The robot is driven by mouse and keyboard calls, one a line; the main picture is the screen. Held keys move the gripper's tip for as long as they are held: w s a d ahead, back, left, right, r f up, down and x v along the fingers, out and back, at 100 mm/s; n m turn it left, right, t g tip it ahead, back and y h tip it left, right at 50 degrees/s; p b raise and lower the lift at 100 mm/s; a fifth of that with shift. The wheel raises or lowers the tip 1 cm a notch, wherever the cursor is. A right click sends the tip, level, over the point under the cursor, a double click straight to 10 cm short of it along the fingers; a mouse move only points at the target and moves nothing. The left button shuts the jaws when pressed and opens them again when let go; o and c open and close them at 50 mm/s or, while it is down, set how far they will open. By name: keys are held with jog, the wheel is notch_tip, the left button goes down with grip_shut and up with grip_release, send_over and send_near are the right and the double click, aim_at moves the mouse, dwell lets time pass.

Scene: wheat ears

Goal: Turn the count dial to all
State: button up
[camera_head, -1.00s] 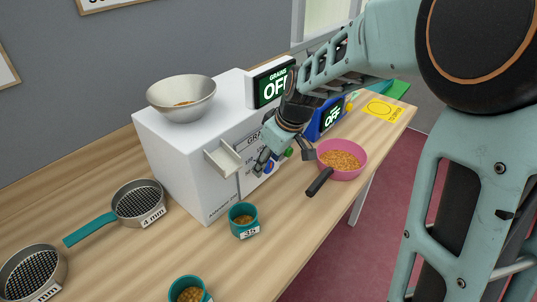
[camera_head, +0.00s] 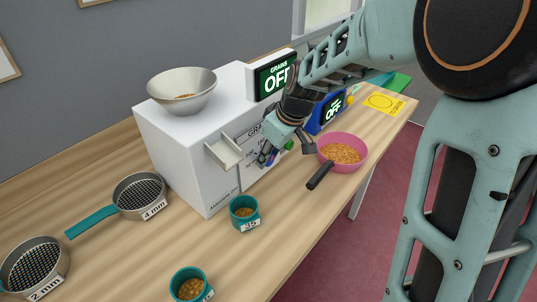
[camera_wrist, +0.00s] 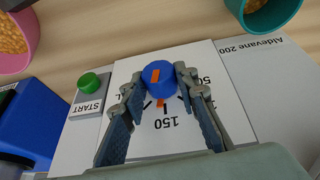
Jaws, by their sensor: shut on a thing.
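The count dial (camera_wrist: 160,82) is a round blue knob with an orange stripe on the front panel of the white grain counter (camera_head: 178,160). In the wrist view the panel print is upside down, with 150 below the dial, 50 at the right and a partly hidden label ending in L at the left. The orange stripe lies roughly in line with the 150 side. My gripper (camera_wrist: 157,84) is shut on the dial, one fingertip on each side. In the head view my gripper (camera_head: 266,154) largely hides the dial. The counter's screen (camera_head: 276,78) reads OFF.
A green START button (camera_wrist: 90,83) sits beside the dial. A pink pan of grain (camera_head: 343,151) and a teal cup marked 35 (camera_head: 244,212) stand close by. A metal bowl (camera_head: 181,91) tops the counter. Sieves (camera_head: 138,195) lie left.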

jog(key=g+y+p, duration=0.2)
jog(key=g, duration=0.1)
jog(key=shift+w+d+r+m, duration=0.1)
jog(key=shift+w+d+m, duration=0.1)
jog(key=shift+w+m, duration=0.15)
jog(key=shift+c, duration=0.2)
jog(key=shift+o, duration=0.2)
jog(key=g+y, duration=0.1)
jog(key=g+y+p, duration=0.1)
jog(key=m+g+y, duration=0.1)
jog(key=shift+w+d+f, duration=0.15)
jog(key=shift+w+f, duration=0.05)
jog(key=shift+f, duration=0.1)
jog(key=g+y, duration=0.1)
jog(key=m+g+y, duration=0.1)
jog(key=g+y, duration=0.1)
jog(key=shift+w+d+f+b, duration=0.15)
jog(key=shift+f+b, duration=0.15)
jog(key=shift+f, duration=0.1)
jog(key=shift+f+m+g+y+b, duration=0.1)
jog(key=shift+m+g+y+b, duration=0.35)
jog(key=shift+g+y+b, duration=0.5)
jog(key=shift+c, duration=0.2)
jog(key=o, duration=1.2)
jog(key=shift+c, duration=0.2)
